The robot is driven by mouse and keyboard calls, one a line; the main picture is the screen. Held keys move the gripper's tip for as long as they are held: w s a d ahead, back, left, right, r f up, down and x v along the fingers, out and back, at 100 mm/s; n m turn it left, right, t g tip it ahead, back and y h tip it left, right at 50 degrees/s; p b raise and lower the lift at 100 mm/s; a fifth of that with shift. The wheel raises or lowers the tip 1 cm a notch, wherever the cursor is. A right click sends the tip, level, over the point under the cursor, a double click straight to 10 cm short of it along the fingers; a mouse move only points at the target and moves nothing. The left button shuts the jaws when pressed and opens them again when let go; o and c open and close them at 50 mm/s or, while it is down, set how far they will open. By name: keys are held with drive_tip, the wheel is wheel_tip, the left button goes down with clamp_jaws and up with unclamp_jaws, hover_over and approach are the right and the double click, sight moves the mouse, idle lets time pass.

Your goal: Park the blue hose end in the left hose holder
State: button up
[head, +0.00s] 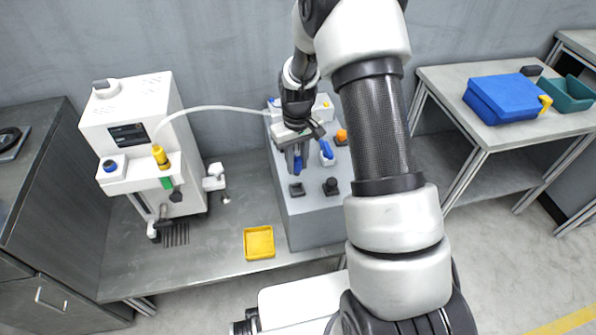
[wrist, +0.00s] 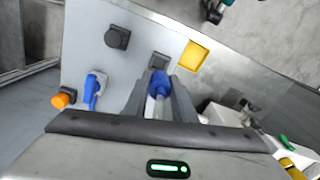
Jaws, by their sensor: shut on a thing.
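My gripper (head: 296,150) is over the grey block, shut on the blue hose end (head: 297,164). In the wrist view, the blue hose end (wrist: 160,82) sits between the two fingers of my gripper (wrist: 157,95), with a pale hose piece behind it. Two dark square fittings that look like the hose holders are on the block. The left one (head: 296,189) is low and appears just beyond the hose end in the wrist view (wrist: 159,62). The right one (head: 331,186) stands taller, and also shows in the wrist view (wrist: 117,38). The hose end appears apart from both.
A blue lever on a white fitting (head: 326,151) and an orange knob (head: 341,136) are on the grey block (head: 313,229). A yellow tray (head: 259,243) lies beside it. A white machine (head: 131,130) with a yellow hose end (head: 160,155) stands left. A pale hose arches between.

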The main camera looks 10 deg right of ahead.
wheel_tip(320, 180, down, 2)
drive_tip(key=shift+w+f, duration=0.1)
drive_tip(key=shift+f+b, duration=1.95)
drive_tip(key=shift+f, duration=0.8)
drive_tip(key=shift+f+b, duration=0.5)
drive_tip(key=shift+f, duration=0.1)
drive_tip(key=o, duration=0.8)
drive_tip(key=shift+r, duration=0.15)
drive_tip(key=shift+r+p, duration=3.6)
drive_tip(key=shift+r, duration=1.8)
